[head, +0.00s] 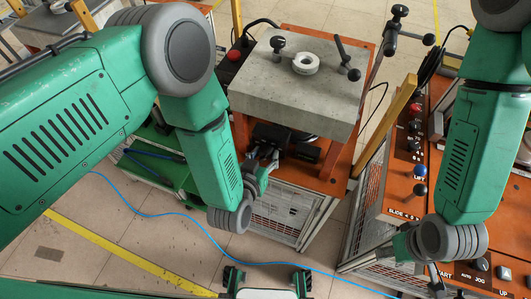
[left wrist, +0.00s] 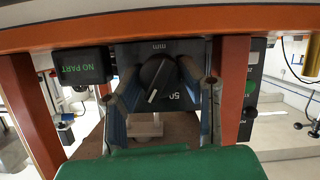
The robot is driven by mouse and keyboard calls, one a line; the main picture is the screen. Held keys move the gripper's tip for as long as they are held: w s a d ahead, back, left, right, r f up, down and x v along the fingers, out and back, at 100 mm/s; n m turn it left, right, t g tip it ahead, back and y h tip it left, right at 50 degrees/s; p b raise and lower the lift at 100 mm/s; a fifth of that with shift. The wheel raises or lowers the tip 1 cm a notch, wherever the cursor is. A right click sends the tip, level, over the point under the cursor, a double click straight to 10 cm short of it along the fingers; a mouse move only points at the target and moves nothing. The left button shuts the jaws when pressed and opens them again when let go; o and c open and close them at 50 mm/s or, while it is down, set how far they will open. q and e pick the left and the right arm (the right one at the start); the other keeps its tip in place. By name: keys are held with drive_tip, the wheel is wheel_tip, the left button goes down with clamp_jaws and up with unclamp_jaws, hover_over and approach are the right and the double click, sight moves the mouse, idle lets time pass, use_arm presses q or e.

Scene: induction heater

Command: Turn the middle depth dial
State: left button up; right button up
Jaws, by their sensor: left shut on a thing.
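The depth dial (left wrist: 157,80) is a round black knob with a white pointer line, on a black panel (left wrist: 155,50) marked "mm" and "50". The pointer slants down and to the left. My left gripper (left wrist: 160,95) has one finger on each side of the dial and is shut on it. In the head view my left gripper (head: 265,158) reaches under the grey block to the black panel (head: 272,135), and the dial itself is hidden there. My right gripper (head: 437,282) is at the lower right, beside the orange control panel; its fingers are too small to judge.
A grey block (head: 290,75) with a white ring (head: 306,64) sits above the dial panel. A "NO PART" display (left wrist: 84,65) is left of the dial. Orange posts (left wrist: 230,90) stand on both sides. A blue cable (head: 150,213) crosses the floor.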

use_arm(q)
drive_tip(key=m+y, duration=0.1)
drive_tip(key=m, duration=0.1)
drive_tip(key=shift+d+m+t+b, duration=0.1)
drive_tip(key=shift+m+t+b, duration=0.2)
drive_tip(key=shift+b, duration=0.1)
drive_tip(key=shift+d+m+t+y+b, duration=0.1)
drive_tip(key=shift+m+t+y+b, duration=0.45)
drive_tip(key=shift+m+y, duration=0.55)
drive_tip(key=shift+s+m, duration=0.1)
drive_tip(key=shift+m, duration=0.2)
drive_tip(key=o, duration=0.8)
drive_tip(key=shift+o, duration=0.2)
drive_tip(key=shift+s, duration=0.2)
drive_tip(key=v, duration=1.1)
drive_tip(key=shift+s, duration=0.3)
